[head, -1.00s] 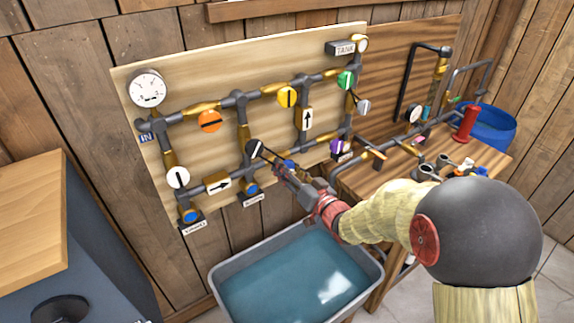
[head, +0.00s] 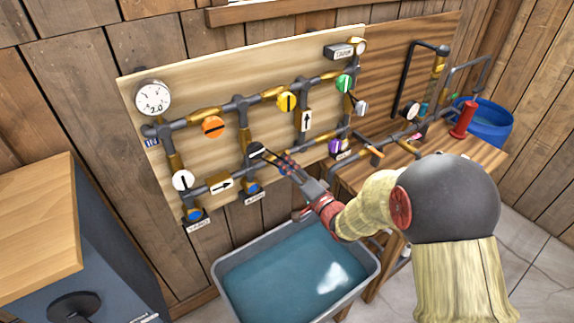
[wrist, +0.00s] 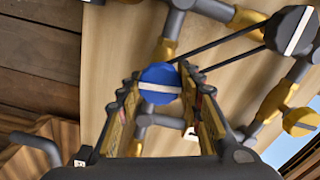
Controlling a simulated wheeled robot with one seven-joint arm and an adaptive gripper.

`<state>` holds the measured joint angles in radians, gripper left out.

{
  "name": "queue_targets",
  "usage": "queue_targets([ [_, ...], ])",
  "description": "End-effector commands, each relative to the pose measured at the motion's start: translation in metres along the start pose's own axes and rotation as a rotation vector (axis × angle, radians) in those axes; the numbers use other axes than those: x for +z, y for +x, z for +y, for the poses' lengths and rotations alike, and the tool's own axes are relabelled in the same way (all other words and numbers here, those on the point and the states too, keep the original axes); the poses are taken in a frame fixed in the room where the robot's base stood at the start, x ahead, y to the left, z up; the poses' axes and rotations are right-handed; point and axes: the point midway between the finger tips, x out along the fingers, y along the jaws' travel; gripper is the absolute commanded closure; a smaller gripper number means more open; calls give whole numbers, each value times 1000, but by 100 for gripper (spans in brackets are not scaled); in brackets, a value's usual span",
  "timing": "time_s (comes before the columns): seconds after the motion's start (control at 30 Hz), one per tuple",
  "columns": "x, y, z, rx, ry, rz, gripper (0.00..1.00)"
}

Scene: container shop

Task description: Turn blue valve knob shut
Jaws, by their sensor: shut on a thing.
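The blue valve knob (wrist: 159,88) shows in the wrist view as a round blue face with a white bar. The bar lies nearly level in that picture. My gripper (wrist: 159,93) has one finger against each side of the knob and is shut on it. In the head view my gripper (head: 284,164) reaches to the lower pipe row of the board, and its fingers hide the blue knob there.
A gauge (head: 152,98) is at upper left. A water-filled grey tub (head: 228,287) stands below.

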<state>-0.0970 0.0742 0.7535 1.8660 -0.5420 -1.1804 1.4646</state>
Motion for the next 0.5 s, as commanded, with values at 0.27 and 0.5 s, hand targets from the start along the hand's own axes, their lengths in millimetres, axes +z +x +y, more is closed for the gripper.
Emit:
queue_targets([
  [0.27, 0, 0, 1, 2, 116, 0, 89],
  [0.5, 0, 0, 1, 2, 150, 1, 89],
])
